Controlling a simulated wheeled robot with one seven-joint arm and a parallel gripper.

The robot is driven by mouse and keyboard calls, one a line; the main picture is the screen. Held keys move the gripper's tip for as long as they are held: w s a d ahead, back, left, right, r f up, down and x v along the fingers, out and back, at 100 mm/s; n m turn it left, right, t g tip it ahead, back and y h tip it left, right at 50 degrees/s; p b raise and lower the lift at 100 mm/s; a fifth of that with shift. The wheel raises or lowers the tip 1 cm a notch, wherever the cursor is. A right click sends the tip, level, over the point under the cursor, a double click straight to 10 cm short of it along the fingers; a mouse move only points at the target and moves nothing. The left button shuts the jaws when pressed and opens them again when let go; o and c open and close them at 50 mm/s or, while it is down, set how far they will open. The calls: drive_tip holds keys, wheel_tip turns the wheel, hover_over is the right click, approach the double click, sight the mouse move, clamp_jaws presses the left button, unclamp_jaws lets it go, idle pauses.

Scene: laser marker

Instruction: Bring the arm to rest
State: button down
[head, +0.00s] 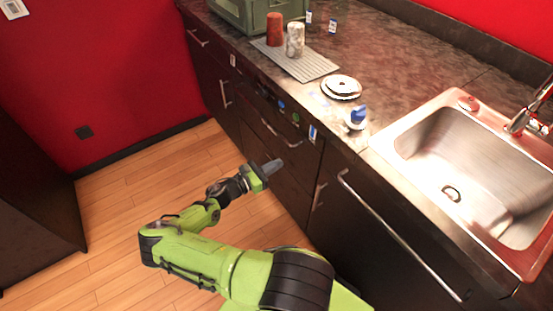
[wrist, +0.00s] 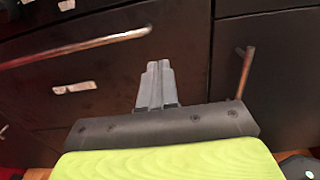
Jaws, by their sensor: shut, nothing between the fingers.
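My green arm reaches out low in front of the dark cabinets in the head view. My gripper (head: 272,166) is at its end, below the counter edge and in front of the drawer fronts. In the wrist view my gripper (wrist: 158,70) shows its two grey fingers pressed together, with nothing between them. The fingers point toward a dark drawer front (wrist: 100,75). I cannot tell the exact gap between the fingertips and the drawer.
The counter (head: 400,65) holds a grey mat (head: 310,67) with a red cup (head: 274,30) and a marbled cup (head: 295,40), stacked plates (head: 341,86), a blue-topped item (head: 357,117) and a sink (head: 470,165). Metal handles (head: 385,225) stick out. The wooden floor (head: 130,190) at left is clear.

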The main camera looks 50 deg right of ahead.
drive_tip(key=v, duration=0.5)
drive_tip(key=s+a+r+m+t+y+p, duration=0.1)
drive_tip(key=a+r+m+y+p, duration=0.2)
drive_tip(key=a+r+m+y, duration=0.6)
drive_tip(key=s+a+r+m+t+y+p, duration=0.1)
drive_tip(key=a+r+m+t+y+p, duration=0.15)
drive_tip(key=a+r+y+p, duration=0.7)
drive_tip(key=s+a+r+m+t, duration=0.1)
drive_tip(key=s+a+r+t, duration=0.1)
drive_tip(key=s+r, duration=0.2)
drive_tip(key=s+a+r+m+t+h+b, duration=0.1)
drive_tip(key=s+a+r+t, duration=0.2)
drive_tip(key=r, duration=0.8)
drive_tip(key=s+a+r+m+t, duration=0.1)
drive_tip(key=s+a+r+t, duration=0.1)
drive_tip(key=s+r, duration=0.4)
wheel_tip(320, 180, up, 2)
drive_tip(key=shift+a+r, duration=0.2)
drive_tip(key=shift+a, duration=0.15)
